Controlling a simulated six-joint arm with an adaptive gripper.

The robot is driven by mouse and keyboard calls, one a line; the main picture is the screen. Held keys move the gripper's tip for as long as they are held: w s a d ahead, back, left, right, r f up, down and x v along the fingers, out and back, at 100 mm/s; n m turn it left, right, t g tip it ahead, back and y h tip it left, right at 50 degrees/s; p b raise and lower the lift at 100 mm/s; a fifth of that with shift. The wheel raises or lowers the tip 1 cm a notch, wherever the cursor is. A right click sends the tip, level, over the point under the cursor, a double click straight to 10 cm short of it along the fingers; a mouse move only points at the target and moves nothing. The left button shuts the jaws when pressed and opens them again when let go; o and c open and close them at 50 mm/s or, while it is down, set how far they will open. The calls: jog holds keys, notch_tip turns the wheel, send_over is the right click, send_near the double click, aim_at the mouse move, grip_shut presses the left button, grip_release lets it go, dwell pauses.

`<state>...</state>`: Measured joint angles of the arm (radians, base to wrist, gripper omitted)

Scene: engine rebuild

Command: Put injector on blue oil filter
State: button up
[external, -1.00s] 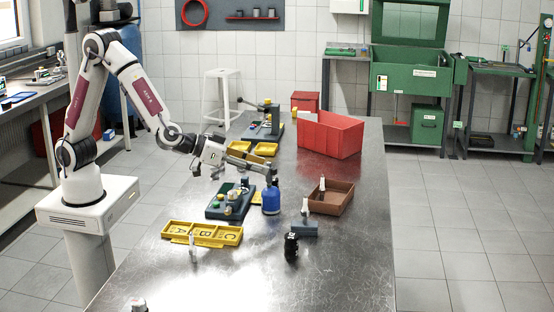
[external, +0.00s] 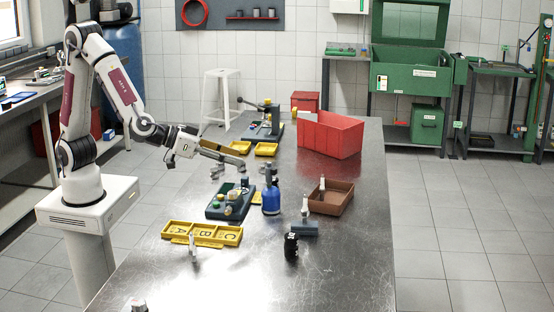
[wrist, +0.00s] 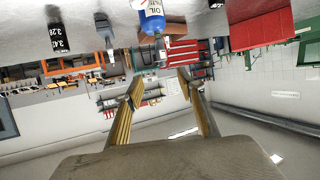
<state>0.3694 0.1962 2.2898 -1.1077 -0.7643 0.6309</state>
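The blue oil filter (external: 271,203) stands upright on the metal table. A slim dark injector (external: 269,174) stands on its top, roughly upright. In the wrist view, which is upside down, the filter (wrist: 152,20) hangs from the top edge, with the injector (wrist: 161,48) against its top end. My gripper (external: 241,162) is left of and slightly above the injector, apart from it. In the wrist view my gripper's fingers (wrist: 160,80) are spread with nothing between them.
A dark green tray (external: 214,213) with parts lies left of the filter, and a brown bin (external: 343,201) right. A yellow bin row (external: 228,237), grey-blue block (external: 305,230) and black part (external: 291,247) lie nearer. A red bin (external: 345,137) stands behind. The front right table is clear.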

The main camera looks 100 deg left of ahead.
jog(key=shift+r, duration=0.1)
dwell(0.4)
jog(key=s+d+r+m+g+h, duration=0.1)
jog(key=s+d+r+m+h, duration=0.1)
jog(key=s+d+r+h, duration=0.3)
jog(key=s+r+m+g+h, duration=0.1)
jog(key=s+m+h, duration=0.1)
jog(key=s, duration=0.4)
jog(key=s+a+f+g, duration=0.1)
jog(key=s+a, duration=0.2)
jog(key=s, duration=0.4)
jog(key=s+a+f+g+y, duration=0.1)
jog(key=s+a+g, duration=0.1)
jog(key=s, duration=0.6)
jog(key=s+a+f+g+y, duration=0.1)
jog(key=s+a+g, duration=0.1)
jog(key=s, duration=0.5)
jog(key=shift+s+a+f, duration=0.15)
jog(key=shift+a+f, duration=0.25)
jog(key=shift+a, duration=0.5)
